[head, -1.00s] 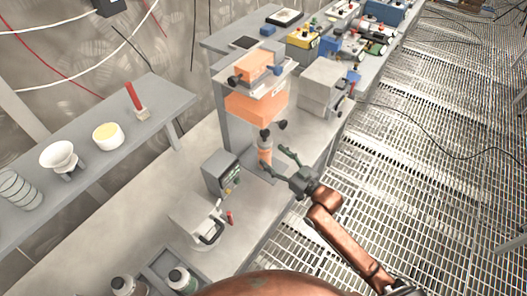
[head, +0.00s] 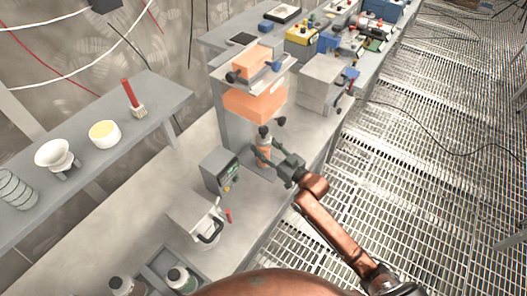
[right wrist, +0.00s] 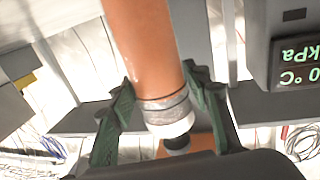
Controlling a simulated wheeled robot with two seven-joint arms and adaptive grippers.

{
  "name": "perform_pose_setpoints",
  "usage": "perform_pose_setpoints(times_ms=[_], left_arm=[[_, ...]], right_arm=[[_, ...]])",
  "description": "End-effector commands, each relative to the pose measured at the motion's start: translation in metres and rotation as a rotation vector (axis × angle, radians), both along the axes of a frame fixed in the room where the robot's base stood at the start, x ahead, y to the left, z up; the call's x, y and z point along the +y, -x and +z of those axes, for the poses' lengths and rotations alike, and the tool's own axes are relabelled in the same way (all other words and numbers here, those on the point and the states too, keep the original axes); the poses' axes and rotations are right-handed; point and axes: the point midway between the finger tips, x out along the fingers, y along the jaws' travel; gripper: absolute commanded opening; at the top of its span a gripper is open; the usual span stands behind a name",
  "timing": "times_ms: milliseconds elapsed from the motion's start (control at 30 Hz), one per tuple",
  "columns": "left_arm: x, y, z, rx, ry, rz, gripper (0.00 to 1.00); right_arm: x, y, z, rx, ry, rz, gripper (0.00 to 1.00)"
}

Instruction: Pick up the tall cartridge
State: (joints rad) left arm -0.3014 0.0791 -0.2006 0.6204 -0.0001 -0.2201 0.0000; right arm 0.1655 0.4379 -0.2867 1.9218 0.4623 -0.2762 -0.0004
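The tall cartridge (head: 264,155) is an orange cylinder with a pale band and a dark tip, standing upright on the bench below the orange block. My right gripper (head: 265,151) is at it, with its dark green fingers on either side. In the right wrist view the cartridge's orange body (right wrist: 148,45) runs between the two fingers of the gripper (right wrist: 158,92). The fingers lie very close to its sides, and firm contact on both sides does not show. Part of the cartridge is hidden by the fingers in the head view. My left gripper is not in view.
A grey meter box (head: 220,171) stands just left of the cartridge. The stand with an orange block (head: 255,101) is close behind and above. A grey box with a handle (head: 196,215) is nearer. A grey case (head: 320,83) stands behind right.

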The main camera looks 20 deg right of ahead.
Motion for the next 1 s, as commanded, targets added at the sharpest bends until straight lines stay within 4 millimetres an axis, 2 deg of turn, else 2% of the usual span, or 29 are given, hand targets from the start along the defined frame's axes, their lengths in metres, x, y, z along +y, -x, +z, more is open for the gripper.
perform_pose_setpoints(times_ms=[133,600,833,1000], left_arm=[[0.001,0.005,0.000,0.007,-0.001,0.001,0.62],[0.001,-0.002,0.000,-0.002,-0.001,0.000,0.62],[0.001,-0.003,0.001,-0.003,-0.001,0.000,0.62],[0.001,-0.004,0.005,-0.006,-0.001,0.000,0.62]], right_arm=[[0.000,0.000,0.000,0.000,0.000,0.000,0.33],[0.000,0.000,0.002,-0.003,0.000,0.000,0.01],[0.000,0.000,0.004,-0.003,0.000,0.000,0.01],[0.000,0.000,0.018,-0.007,0.000,0.001,0.01]])
